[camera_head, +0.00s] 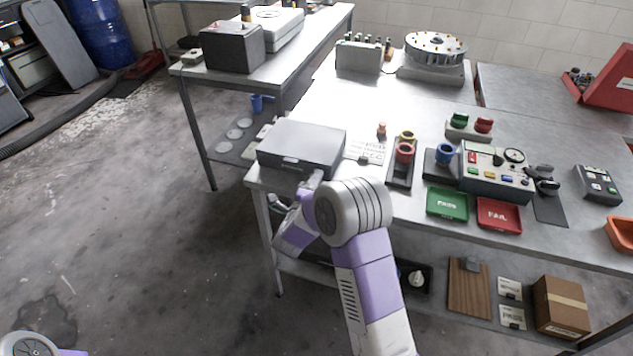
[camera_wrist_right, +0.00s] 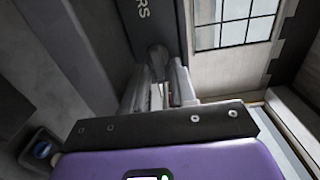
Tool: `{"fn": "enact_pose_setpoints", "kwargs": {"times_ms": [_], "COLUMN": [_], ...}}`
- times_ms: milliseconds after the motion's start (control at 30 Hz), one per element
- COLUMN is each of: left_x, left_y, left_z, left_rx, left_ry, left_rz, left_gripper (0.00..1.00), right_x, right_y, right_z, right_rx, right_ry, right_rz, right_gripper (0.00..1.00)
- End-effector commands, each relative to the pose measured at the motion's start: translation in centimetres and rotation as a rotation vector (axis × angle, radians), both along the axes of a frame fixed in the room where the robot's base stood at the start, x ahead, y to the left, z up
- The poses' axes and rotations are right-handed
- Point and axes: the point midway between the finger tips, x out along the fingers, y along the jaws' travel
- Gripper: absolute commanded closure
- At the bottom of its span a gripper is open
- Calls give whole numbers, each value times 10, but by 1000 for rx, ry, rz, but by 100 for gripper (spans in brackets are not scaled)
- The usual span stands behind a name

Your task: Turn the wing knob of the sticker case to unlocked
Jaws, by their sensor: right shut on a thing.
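The sticker case (camera_head: 300,147) is a closed grey box at the left front corner of the workbench. Its front face fills the upper middle of the right wrist view (camera_wrist_right: 148,22), with the letters "RS" showing. My right gripper (camera_head: 314,180) is at the front of the case, mostly hidden by my own wrist in the head view. In the right wrist view, its fingers (camera_wrist_right: 159,88) are shut on the dark wing knob (camera_wrist_right: 157,56), whose rounded end shows between them. The fingers hide the rest of the knob, so its lock position cannot be read. My left gripper is out of view.
Right of the case are a printed sheet (camera_head: 367,150), a dark tray with ring-shaped parts (camera_head: 400,178), a green tray (camera_head: 447,204), a red tray (camera_head: 499,216) and a control box (camera_head: 494,186). Open floor lies left of the bench.

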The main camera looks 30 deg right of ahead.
Motion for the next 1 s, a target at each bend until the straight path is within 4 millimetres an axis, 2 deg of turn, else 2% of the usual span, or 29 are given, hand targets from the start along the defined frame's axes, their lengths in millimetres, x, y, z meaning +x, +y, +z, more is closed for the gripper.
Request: {"fn": "enact_pose_setpoints", "kwargs": {"times_ms": [400, 433, 500, 1000], "left_x": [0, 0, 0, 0], "left_y": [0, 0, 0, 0], "left_z": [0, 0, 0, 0], "left_rx": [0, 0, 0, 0], "left_ry": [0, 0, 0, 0], "left_rz": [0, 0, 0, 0], "left_gripper": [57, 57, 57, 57], "right_x": [0, 0, 0, 0], "right_y": [2, 2, 2, 1], "right_z": [-1, -1, -1, -1], "right_rx": [6, 6, 6, -14], "right_ry": [-3, -3, -3, 21], "right_rz": [4, 4, 3, 2], "right_gripper": [100, 72, 65, 65]}}
